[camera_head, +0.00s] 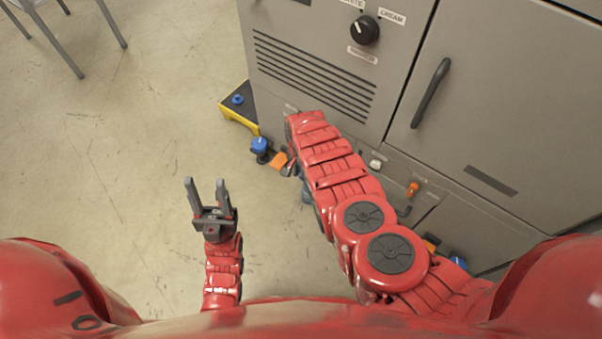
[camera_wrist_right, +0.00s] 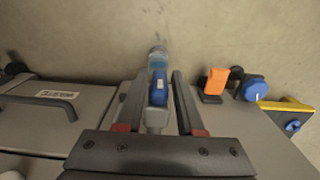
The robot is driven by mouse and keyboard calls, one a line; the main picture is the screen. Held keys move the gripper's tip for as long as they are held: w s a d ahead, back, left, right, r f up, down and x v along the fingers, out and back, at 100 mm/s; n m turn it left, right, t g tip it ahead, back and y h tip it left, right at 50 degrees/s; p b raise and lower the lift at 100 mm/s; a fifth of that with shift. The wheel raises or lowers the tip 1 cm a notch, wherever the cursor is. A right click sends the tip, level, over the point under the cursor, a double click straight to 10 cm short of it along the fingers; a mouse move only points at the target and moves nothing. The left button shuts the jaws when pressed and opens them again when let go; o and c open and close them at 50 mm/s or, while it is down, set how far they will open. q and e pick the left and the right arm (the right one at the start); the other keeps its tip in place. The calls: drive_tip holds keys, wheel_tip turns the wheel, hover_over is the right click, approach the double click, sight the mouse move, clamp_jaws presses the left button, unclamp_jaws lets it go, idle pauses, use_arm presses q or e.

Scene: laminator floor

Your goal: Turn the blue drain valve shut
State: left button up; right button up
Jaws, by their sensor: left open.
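A blue valve handle (camera_wrist_right: 159,88) with a small white mark sits on a pale grey fitting in the right wrist view, in line with a translucent blue part beyond it. My right gripper (camera_wrist_right: 158,76) is open, with one finger on each side of the blue handle and visible gaps to it. I cannot tell how deep the fingers reach around it. In the head view my right forearm hides the right gripper and the handle. My left gripper (camera_head: 207,184) is open and empty above the floor, left of the machine.
The grey laminator cabinet (camera_head: 480,110) fills the right. An orange lever (camera_wrist_right: 216,80) and a round blue knob (camera_wrist_right: 254,88) stand beside the handle; the knob also shows in the head view (camera_head: 260,145). A yellow-edged box (camera_head: 238,112) lies beyond.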

clamp_jaws()
